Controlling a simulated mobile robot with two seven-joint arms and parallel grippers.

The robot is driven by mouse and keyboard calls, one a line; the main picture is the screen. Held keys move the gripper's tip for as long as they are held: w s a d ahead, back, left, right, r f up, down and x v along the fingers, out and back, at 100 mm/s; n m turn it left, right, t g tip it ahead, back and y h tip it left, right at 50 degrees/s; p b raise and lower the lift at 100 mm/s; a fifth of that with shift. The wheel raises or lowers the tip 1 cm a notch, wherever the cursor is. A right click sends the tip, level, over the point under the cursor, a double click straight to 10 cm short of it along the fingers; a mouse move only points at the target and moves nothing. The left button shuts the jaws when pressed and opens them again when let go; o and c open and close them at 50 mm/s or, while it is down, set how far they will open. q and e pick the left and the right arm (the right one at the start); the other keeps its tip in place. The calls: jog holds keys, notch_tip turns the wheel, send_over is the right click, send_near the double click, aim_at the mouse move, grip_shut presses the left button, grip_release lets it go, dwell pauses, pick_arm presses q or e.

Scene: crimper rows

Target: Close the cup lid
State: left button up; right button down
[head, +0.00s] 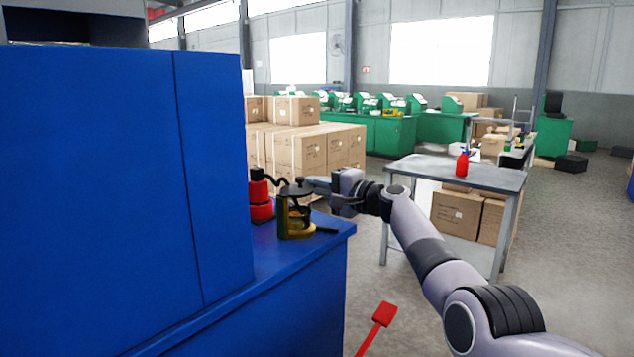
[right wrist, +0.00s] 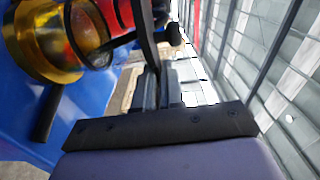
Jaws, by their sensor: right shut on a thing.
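The cup (head: 296,228) stands upright near the right end of the blue counter. In the right wrist view, the brass base (right wrist: 25,40) and black handle (right wrist: 47,112) lie at the left. My right gripper (head: 313,185) reaches in from the right and is shut on the lid's edge. My left gripper is out of view.
A red bottle-like container (head: 260,200) with a black top stands just left of the cup. A tall blue cabinet (head: 110,190) fills the left. The blue counter (head: 300,262) ends right of the cup. A grey table (head: 490,178) carries a red bottle (head: 462,164).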

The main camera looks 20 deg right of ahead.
jog(key=shift+f+m, duration=0.25)
jog(key=shift+m, duration=0.05)
jog(key=c, duration=1.3)
grip_release()
jog(key=shift+s+d, duration=0.1)
jog(key=shift+d, duration=0.1)
jog(key=shift+v, duration=3.4)
